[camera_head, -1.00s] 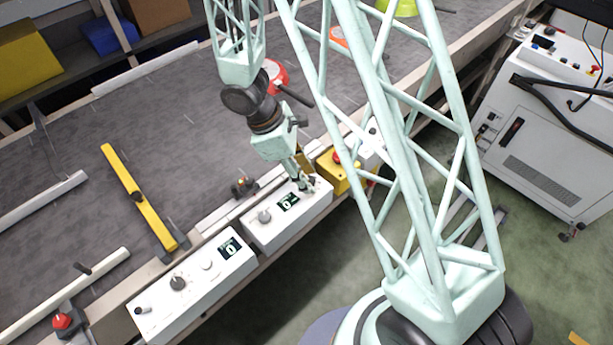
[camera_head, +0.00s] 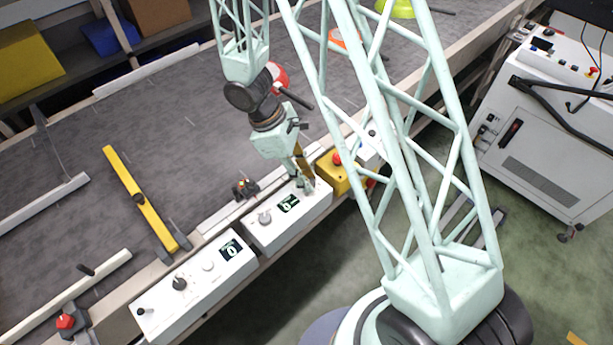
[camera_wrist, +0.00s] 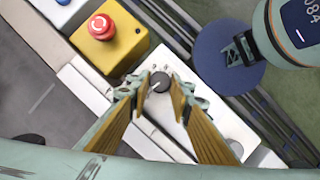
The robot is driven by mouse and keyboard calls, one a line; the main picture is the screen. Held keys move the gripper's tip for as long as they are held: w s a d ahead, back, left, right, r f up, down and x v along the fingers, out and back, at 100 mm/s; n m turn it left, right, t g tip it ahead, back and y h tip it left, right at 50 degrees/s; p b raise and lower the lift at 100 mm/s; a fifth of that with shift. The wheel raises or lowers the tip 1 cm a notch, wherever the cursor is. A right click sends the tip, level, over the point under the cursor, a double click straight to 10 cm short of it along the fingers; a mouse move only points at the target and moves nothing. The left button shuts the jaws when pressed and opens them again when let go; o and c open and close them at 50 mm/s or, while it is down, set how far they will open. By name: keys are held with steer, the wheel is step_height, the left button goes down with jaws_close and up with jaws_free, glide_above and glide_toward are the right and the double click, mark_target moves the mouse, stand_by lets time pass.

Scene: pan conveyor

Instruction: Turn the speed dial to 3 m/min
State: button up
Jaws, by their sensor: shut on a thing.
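The speed dial (camera_wrist: 160,82) is a dark round knob with a pale pointer line, on a white control box, with small markings around it. In the wrist view my gripper (camera_wrist: 159,88) has its two fingertips on opposite sides of the dial, shut on it. In the head view my gripper (camera_head: 305,187) reaches down onto the right end of the white box (camera_head: 318,207) and hides the dial there. The exact dial setting cannot be read.
A yellow box with a red emergency button (camera_wrist: 101,27) stands close beside the dial. Another white control box (camera_head: 205,290) with its own knob (camera_head: 179,283) is at lower left. The grey conveyor belt (camera_head: 100,120) runs behind, with a yellow bar (camera_head: 140,198) across it.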

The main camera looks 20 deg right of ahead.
steer(key=m+p, duration=0.1)
steer(key=m, duration=0.1)
steer(key=m+g+y+p, duration=0.1)
steer(key=m, duration=0.2)
steer(key=shift+w+d, duration=0.15)
steer(key=shift+d, duration=0.05)
steer(key=m+g+y, duration=0.1)
steer(key=m+y, duration=0.1)
steer(key=m, duration=0.2)
steer(key=shift+d+m+p, duration=0.15)
steer(key=shift+m+p, duration=0.25)
steer(key=o, duration=0.8)
steer(key=shift+o, duration=0.2)
steer(key=shift+w+r, duration=0.15)
steer(key=d+v, duration=0.1)
steer(key=v, duration=1)
steer(key=shift+a+r, duration=0.3)
steer(key=shift+a, duration=0.1)
